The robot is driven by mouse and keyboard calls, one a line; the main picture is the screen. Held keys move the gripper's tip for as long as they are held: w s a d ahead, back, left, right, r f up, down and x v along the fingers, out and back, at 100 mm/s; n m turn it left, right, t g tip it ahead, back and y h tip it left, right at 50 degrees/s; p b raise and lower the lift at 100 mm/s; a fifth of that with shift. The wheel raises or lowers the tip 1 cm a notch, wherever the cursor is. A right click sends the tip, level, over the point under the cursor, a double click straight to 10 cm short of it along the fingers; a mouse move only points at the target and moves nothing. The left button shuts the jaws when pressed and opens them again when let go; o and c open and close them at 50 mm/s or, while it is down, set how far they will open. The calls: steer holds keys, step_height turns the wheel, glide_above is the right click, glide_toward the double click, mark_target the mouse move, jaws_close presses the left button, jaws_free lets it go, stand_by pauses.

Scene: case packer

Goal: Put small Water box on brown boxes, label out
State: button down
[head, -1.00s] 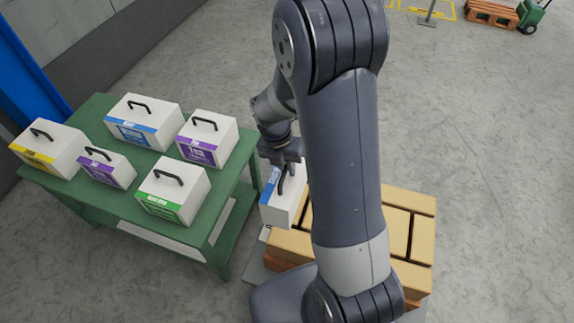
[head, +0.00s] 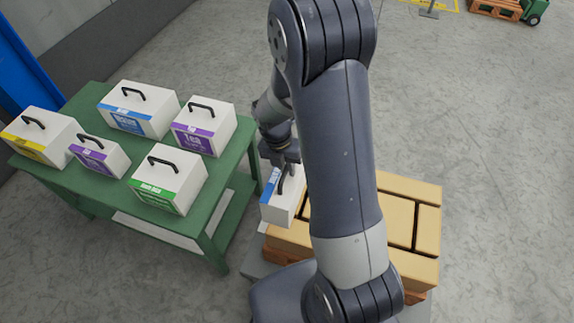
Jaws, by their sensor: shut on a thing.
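My gripper (head: 287,168) is shut on the handle of a small white box (head: 280,206) with a blue label on its left side. The label's text is too small to read. The box hangs upright at the left edge of the brown boxes (head: 402,262), between them and the green table. I cannot tell whether its bottom touches them. My arm hides the middle of the brown boxes and part of the held box's right side. The brown boxes lie flat in a layer on a wooden pallet (head: 428,297).
A green table (head: 226,190) at the left bears several white handled boxes: one with a yellow label (head: 45,135), a large blue-labelled one (head: 138,108), two purple-labelled ones (head: 204,127) (head: 100,157) and a green-labelled one (head: 170,179).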

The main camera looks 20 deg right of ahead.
steer(key=shift+f+b, duration=3.15)
steer(key=shift+f, duration=1.95)
steer(key=c, duration=1.4)
jaws_free()
steer(key=r, duration=0.3)
steer(key=a+r, duration=0.1)
steer(key=r, duration=0.3)
steer(key=w+r, duration=0.1)
steer(key=r, duration=0.2)
steer(key=shift+w+a+r, duration=0.1)
steer(key=shift+a+r, duration=0.15)
steer(key=shift+r, duration=0.05)
steer(key=f, duration=0.3)
steer(key=d+f, duration=0.1)
steer(key=f, duration=0.3)
steer(key=s+f, duration=0.1)
steer(key=f, duration=0.2)
steer(key=shift+s+d+f, duration=0.1)
steer(key=shift+d+f, duration=0.2)
steer(key=shift+r, duration=0.3)
